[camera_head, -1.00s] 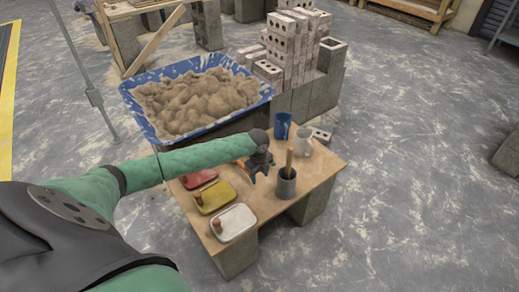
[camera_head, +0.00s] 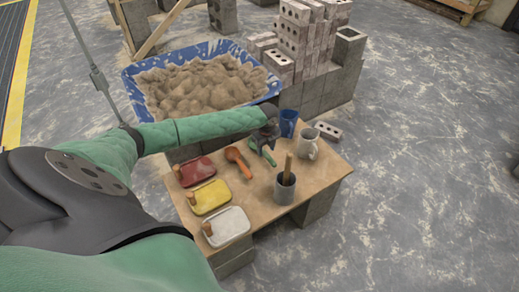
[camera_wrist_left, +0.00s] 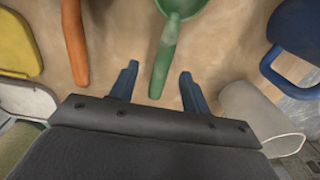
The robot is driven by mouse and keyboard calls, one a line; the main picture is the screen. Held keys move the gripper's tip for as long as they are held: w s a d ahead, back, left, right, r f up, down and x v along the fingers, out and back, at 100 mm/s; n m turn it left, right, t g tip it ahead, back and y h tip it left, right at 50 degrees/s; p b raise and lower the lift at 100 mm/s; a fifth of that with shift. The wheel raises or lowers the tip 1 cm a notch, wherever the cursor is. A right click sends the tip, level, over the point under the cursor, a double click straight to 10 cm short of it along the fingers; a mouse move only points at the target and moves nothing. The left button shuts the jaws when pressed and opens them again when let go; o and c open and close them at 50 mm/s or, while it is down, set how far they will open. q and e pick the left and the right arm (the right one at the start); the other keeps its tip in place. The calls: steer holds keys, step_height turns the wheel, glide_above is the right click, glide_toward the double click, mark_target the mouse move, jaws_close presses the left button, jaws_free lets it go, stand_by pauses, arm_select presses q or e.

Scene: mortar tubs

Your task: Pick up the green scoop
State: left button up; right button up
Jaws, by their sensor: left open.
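The green scoop (camera_head: 268,156) lies on the small wooden table, partly hidden by my left gripper (camera_head: 261,148) in the head view. In the left wrist view the green scoop (camera_wrist_left: 166,50) has its handle pointing toward my gripper, and the bowl is cut off at the top edge. My left gripper's blue fingers (camera_wrist_left: 158,73) are open, one on each side of the handle's end. Neither finger appears to touch the handle. The height above the table is hard to tell. My right gripper is not in view.
An orange scoop (camera_head: 238,160) lies left of the green one. Red, yellow and white floats lie along the left. A blue sand tub (camera_head: 128,84) stands behind.

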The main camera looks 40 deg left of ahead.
mark_target(267, 155)
arm_select(q)
steer(key=f, duration=0.4)
steer(key=shift+w+d+f, duration=0.2)
steer(key=shift+f, duration=0.1)
jaws_close()
